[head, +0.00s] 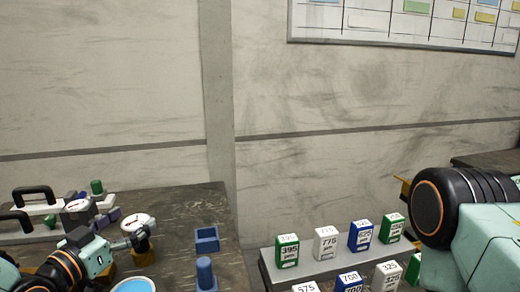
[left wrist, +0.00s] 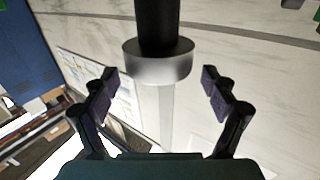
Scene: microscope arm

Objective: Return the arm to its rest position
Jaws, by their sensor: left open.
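My left gripper (head: 128,240) is at the lower left of the head view, small and partly lost among the things on the dark bench. In the left wrist view the left gripper (left wrist: 162,95) is open, its two dark fingers wide apart. A black cylinder with a silver collar (left wrist: 158,62) comes down from the top of that view, in line with the gap. A pale shaft runs below the collar between the fingers, with no contact visible. I cannot tell whether this is the microscope arm. My right arm fills the right edge of the head view; its gripper is not seen.
The dark bench (head: 185,205) carries a white dial gauge (head: 137,224), a blue tray (head: 207,239), a blue post (head: 206,272) and a light-blue round dish (head: 134,286). Numbered boxes, one green (head: 287,251), stand on a grey stepped rack at right. A wall stands behind.

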